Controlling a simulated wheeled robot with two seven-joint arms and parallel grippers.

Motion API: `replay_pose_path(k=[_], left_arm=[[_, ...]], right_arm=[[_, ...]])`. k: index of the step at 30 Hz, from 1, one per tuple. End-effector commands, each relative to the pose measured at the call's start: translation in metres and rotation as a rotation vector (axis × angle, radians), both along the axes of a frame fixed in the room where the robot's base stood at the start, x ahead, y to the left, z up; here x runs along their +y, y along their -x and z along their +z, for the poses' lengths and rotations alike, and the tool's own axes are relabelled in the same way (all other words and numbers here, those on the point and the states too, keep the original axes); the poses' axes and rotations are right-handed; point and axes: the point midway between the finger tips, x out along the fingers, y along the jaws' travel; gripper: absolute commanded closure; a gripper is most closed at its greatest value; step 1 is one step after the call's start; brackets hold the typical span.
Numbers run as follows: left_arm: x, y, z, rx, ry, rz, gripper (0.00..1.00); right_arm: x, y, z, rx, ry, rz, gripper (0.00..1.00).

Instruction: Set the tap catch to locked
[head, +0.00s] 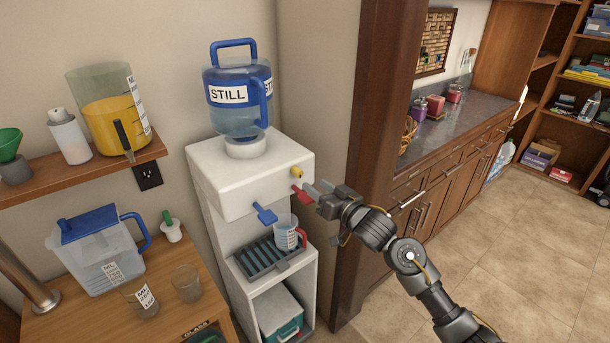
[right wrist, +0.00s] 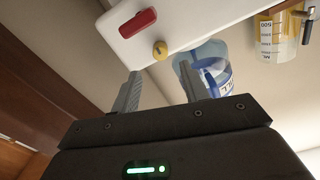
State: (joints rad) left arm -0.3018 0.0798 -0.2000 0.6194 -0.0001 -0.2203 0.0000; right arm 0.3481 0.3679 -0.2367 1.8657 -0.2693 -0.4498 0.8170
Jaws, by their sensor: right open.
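The white water dispenser (head: 230,175) carries a red tap (head: 301,195) and a blue tap (head: 265,213) on its front. A small round yellow knob (head: 297,172), which looks like the tap catch, sits just above the red tap. In the right wrist view the yellow knob (right wrist: 160,49) shows beside the red tap (right wrist: 138,23), with a small dark mark on its face; its setting is unclear. My right gripper (head: 318,190) is open and empty, close to the right of the red tap. In its wrist view the knob lies ahead, between the fingers (right wrist: 161,72). My left gripper is out of view.
A blue-capped STILL bottle (head: 236,110) stands on the dispenser. A measuring cup (head: 287,234) stands on the drip grille (head: 262,257) below the taps. A brown wooden post (head: 375,130) rises behind my right gripper. A wooden table (head: 60,325) with a jug (head: 95,255) is at left.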

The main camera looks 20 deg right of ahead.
Motion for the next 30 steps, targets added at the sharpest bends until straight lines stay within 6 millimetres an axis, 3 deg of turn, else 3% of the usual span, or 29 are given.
replay_pose_path(k=[9, 23, 30], left_arm=[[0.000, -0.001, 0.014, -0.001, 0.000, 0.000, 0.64], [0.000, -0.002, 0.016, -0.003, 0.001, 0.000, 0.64], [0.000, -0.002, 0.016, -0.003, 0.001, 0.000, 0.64]], right_arm=[[0.020, -0.049, 0.002, 0.001, 0.000, 0.001, 0.55], [0.025, -0.061, 0.000, 0.000, 0.002, 0.001, 0.55], [0.025, -0.061, 0.000, -0.001, 0.002, 0.001, 0.85]])
